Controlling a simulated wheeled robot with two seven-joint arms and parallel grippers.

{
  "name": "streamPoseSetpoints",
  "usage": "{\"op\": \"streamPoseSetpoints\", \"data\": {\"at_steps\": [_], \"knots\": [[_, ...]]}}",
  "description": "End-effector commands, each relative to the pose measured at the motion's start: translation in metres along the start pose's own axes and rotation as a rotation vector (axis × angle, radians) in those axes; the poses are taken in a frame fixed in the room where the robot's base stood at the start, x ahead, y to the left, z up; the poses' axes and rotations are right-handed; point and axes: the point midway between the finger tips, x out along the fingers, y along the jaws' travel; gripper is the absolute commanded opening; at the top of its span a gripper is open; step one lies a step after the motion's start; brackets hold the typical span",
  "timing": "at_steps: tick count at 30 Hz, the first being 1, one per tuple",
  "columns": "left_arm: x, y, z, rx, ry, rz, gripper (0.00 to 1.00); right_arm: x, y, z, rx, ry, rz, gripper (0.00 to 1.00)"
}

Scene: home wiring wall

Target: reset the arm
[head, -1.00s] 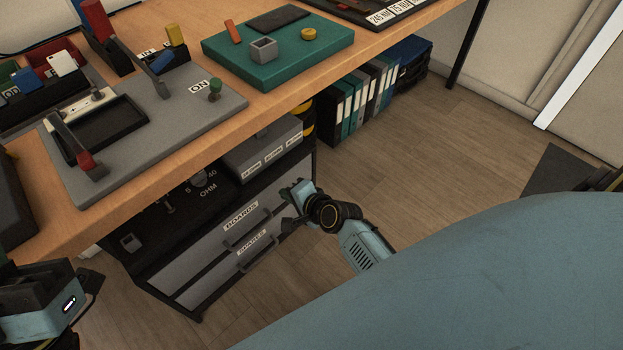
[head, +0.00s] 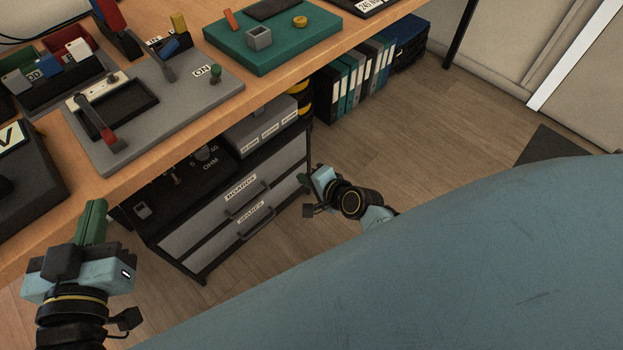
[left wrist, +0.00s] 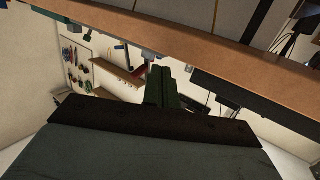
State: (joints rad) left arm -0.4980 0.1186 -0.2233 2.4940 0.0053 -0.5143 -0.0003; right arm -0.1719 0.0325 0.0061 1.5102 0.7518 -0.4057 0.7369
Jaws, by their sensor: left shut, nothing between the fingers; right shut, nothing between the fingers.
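My left gripper (head: 94,222) is at the lower left of the head view, beside the front edge of the wooden table (head: 150,181). Its green fingers are shut with nothing between them; they also show in the left wrist view (left wrist: 166,86), below the table edge. My right gripper (head: 312,192) is low in the middle of the head view, in front of the drawer cabinet's right side and above the floor. It is shut and appears empty. Neither gripper touches anything that I can see.
A grey board with levers (head: 190,108) and a teal board (head: 262,58) lie on the table. A drawer cabinet (head: 205,222) and several binders (head: 350,90) stand below.

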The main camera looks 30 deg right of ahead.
Motion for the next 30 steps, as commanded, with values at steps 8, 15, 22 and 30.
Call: {"op": "streamPoseSetpoints", "data": {"at_steps": [8,15,22,30], "knots": [[-0.004,-0.004,0.020,0.002,-0.123,-0.010,0.00,-0.004,-0.003,0.000,-0.001,-0.003,-0.001,0.00],[-0.004,-0.004,0.022,0.002,-0.131,-0.011,0.00,-0.004,-0.003,0.000,-0.001,-0.003,-0.001,0.00],[-0.002,-0.016,0.076,0.020,-0.349,-0.028,0.00,-0.017,-0.025,0.000,-0.001,-0.003,-0.001,0.00],[-0.047,-0.051,0.201,0.041,-0.841,-0.085,0.00,-0.039,-0.063,0.000,-0.001,-0.003,-0.001,0.00]]}}
